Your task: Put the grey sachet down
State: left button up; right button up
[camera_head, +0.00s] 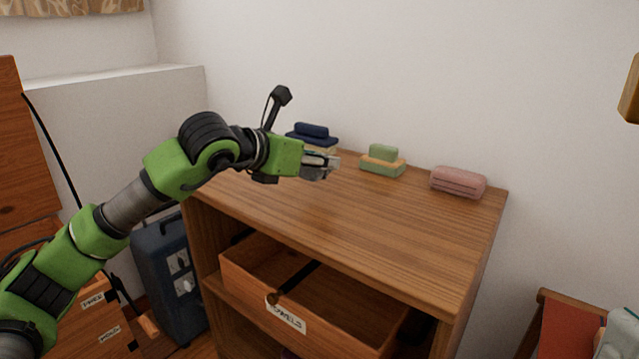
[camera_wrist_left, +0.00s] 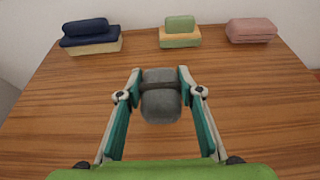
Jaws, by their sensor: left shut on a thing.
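The grey sachet (camera_wrist_left: 161,103) is a small, rounded grey bag with a darker band across it. In the left wrist view it sits between the two fingers of my left gripper (camera_wrist_left: 159,77), which is shut on it. In the head view my left gripper (camera_head: 328,168) is over the back left part of the wooden dresser top (camera_head: 400,230). The sachet is mostly hidden by the fingers there. I cannot tell whether it touches the wood.
Along the back of the top are a navy stack (camera_head: 312,132), a green stack (camera_head: 383,158) and pink folded cloth (camera_head: 458,182). The front and right of the top are clear. Below, a labelled drawer (camera_head: 330,325) stands open. A blue suitcase (camera_head: 168,270) is at left.

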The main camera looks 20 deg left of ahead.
aim_at(319, 177)
pick_arm(q)
jog(key=shift+w+d+f, duration=0.1)
jog(key=shift+w+f, duration=0.25)
jog(key=shift+f, duration=0.1)
notch_tip(319, 177, down, 3)
jog(key=shift+w+f+b, duration=0.15)
jog(key=shift+f+b, duration=0.05)
jog(key=shift+b, duration=0.6)
jog(key=shift+r, duration=0.1)
jog(key=o, duration=0.7)
jog(key=shift+c, duration=0.2)
jog(key=o, duration=0.4)
